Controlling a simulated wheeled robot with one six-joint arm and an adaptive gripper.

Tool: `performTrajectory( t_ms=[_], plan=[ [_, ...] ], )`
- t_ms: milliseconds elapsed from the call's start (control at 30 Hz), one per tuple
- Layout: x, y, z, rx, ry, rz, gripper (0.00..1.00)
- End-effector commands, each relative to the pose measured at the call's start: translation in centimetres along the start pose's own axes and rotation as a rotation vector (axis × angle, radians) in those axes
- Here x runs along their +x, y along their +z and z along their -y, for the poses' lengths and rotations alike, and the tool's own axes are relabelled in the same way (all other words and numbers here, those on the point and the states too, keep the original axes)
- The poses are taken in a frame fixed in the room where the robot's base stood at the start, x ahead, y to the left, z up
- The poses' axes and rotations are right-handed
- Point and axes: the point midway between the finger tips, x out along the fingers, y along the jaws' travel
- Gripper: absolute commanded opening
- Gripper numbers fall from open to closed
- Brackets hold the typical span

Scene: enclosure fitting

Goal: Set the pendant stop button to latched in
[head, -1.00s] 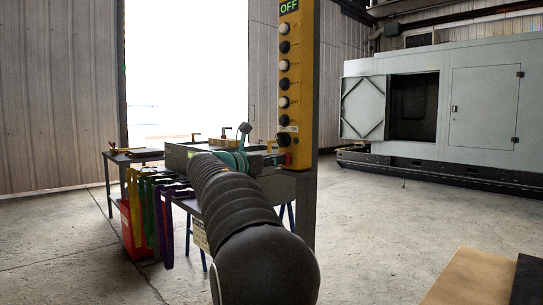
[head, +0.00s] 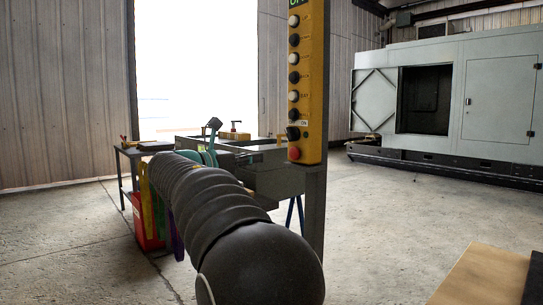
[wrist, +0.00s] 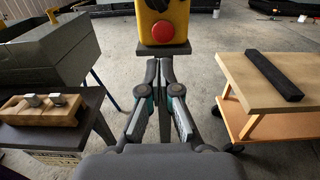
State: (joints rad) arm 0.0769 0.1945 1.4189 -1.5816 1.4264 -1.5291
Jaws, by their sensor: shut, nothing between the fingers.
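The stop button also shows in the wrist view (wrist: 163,33), round and face-on, above my fingertips. I cannot tell from these views whether it is pressed in. My gripper (wrist: 159,65) is shut and empty, its tips below the button and apart from it. In the head view my gripper is mostly hidden behind my arm, to the left of the pendant.
A grey post (head: 314,210) stands under the pendant. A workbench with a grey box (head: 275,172) is behind my arm. In the wrist view a wooden-topped cart (wrist: 285,95) with a black bar is at right, and a wooden block with bolts (wrist: 40,108) at left.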

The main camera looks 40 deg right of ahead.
Motion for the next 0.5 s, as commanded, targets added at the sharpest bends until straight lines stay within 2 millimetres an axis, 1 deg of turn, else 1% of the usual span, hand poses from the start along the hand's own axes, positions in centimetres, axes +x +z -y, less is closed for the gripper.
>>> performTrajectory(
  t_ms=[33,100,200,300,500],
  plan=[
    [-0.9,0.0,-0.1,-0.001,0.003,0.000,0.00],
    [-1.8,0.0,-0.1,-0.001,0.001,-0.001,0.00],
    [-2.6,-0.1,0.0,-0.002,0.000,-0.001,0.00],
    [-3.0,-0.1,0.1,-0.001,-0.003,-0.001,0.00],
    [-3.2,-0.1,0.1,-0.001,-0.003,-0.001,0.00]
  ],
)
